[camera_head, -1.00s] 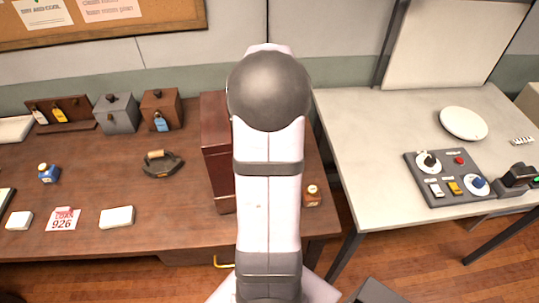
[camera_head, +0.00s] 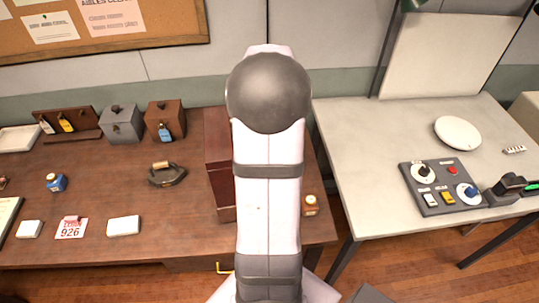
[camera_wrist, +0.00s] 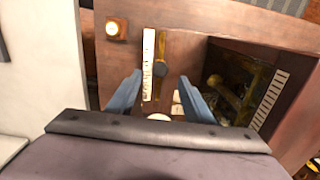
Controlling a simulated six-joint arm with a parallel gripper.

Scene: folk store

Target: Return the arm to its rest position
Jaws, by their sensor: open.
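My arm (camera_head: 268,190) rises in the middle of the head view, pale with dark grey bands, and its round grey joint is at the top. My gripper (camera_wrist: 160,100) shows in the wrist view as two blue fingers, spread apart with nothing between them. Beyond the fingers is a reddish-brown wooden case (camera_wrist: 185,45) with a white marked strip and a dark open compartment holding brass-coloured parts. I cannot tell how far the fingertips are from it. The gripper is hidden in the head view.
The brown table (camera_head: 110,175) holds a flat iron (camera_head: 168,177), small boxes, a blue bottle and cards. A dark red case (camera_head: 218,170) and a small amber jar (camera_head: 310,205) flank my arm. The pale right table (camera_head: 370,150) holds a control panel (camera_head: 440,186) and white plate (camera_head: 457,133).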

